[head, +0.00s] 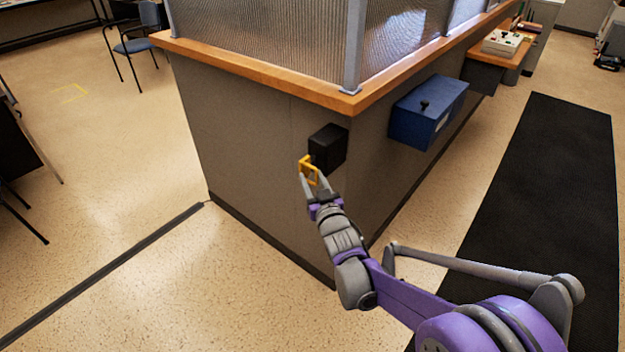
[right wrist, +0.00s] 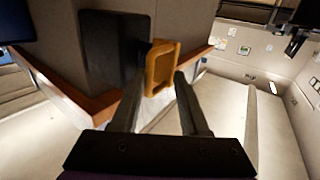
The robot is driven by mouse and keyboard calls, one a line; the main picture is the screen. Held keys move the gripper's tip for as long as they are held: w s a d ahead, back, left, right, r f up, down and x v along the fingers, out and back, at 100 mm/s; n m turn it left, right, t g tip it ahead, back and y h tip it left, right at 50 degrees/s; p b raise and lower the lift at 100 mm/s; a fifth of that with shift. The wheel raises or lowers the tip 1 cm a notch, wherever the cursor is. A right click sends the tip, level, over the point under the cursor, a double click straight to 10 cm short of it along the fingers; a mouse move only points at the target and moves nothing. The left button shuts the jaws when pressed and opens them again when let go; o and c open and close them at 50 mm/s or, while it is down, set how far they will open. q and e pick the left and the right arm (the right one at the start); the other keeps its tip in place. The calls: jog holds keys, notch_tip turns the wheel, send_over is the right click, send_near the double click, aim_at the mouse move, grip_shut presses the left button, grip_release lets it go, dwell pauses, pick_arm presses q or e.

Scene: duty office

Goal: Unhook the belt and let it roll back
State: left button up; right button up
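A black box (head: 328,147) is fixed to the counter's end wall near its corner, and it also shows in the right wrist view (right wrist: 112,50). A yellow-orange clip (head: 304,160) is just beside the box; it shows as a squarish frame in the right wrist view (right wrist: 162,66). My right gripper (head: 312,178) has its fingertips on either side of the clip, and the clip fills the gap between them. I cannot tell whether the clip still joins the box. No belt band can be made out. My left gripper is not in view.
A wooden counter edge (head: 240,68) with glass panels overhangs the wall above the box. A blue box (head: 425,112) hangs on the wall to the right. A black mat (head: 545,190) lies on the right floor. A dark strip (head: 100,272) crosses the open floor at left.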

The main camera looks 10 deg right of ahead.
jog(key=s, duration=1)
jog(key=shift+s+d, duration=0.4)
